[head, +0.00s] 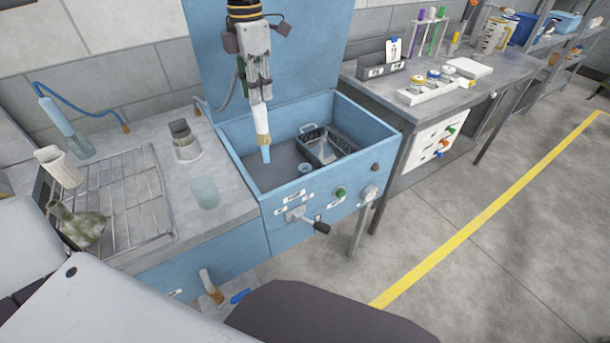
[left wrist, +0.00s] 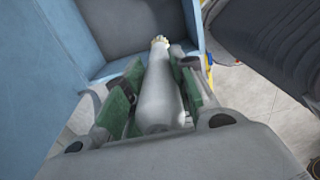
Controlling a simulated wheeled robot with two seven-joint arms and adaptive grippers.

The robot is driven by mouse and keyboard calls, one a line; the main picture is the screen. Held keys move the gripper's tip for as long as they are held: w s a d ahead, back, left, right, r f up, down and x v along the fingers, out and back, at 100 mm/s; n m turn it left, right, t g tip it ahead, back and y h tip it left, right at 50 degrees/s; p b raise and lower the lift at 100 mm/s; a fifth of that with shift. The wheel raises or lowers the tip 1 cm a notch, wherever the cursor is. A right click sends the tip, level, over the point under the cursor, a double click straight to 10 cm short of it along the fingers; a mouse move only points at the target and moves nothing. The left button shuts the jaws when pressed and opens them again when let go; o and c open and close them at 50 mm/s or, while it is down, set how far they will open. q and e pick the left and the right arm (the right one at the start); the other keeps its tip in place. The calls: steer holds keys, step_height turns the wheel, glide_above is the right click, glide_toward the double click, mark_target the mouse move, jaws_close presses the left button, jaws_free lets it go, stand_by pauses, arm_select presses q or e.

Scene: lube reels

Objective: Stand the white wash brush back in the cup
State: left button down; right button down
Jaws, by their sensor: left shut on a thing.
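My left gripper (head: 262,100) hangs over the blue wash basin (head: 300,192) in the head view. It is shut on the white wash brush (head: 262,121), which points down, bristles lowest. A light blue piece shows just under the bristles; I cannot tell whether it touches them. In the left wrist view the brush's white handle (left wrist: 160,92) lies between the fingers, with pale bristles at the far end. A translucent empty cup (head: 205,192) stands on the counter left of the basin. A greyish cup (head: 188,151) with a dark item stands behind it. My right gripper is not in view.
A wire rack (head: 125,195) lies on the left counter, with a pale ribbed vessel (head: 58,166) and a mottled flask (head: 82,226) at its left. A metal basket (head: 330,150) sits in the basin. A grey bench (head: 440,90) with bottles stands right of the basin.

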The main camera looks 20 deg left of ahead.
arm_select(q)
steer(key=shift+s+a+b, duration=0.15)
steer(key=shift+s+a, duration=0.25)
steer(key=shift+s, duration=0.3)
steer(key=shift+s+a+b, duration=0.15)
steer(key=shift+s+a, duration=0.2)
steer(key=shift+s, duration=0.3)
steer(key=s+a+b, duration=0.1)
steer(key=s+a, duration=0.2)
steer(key=s, duration=0.3)
steer(key=shift+s+a+b, duration=0.35)
steer(key=shift+b, duration=0.05)
steer(key=s+a+b, duration=0.3)
steer(key=s+b, duration=0.1)
steer(key=s, duration=0.2)
steer(key=shift+s+a, duration=0.3)
steer(key=shift+s, duration=0.1)
stand_by(0.3)
stand_by(0.4)
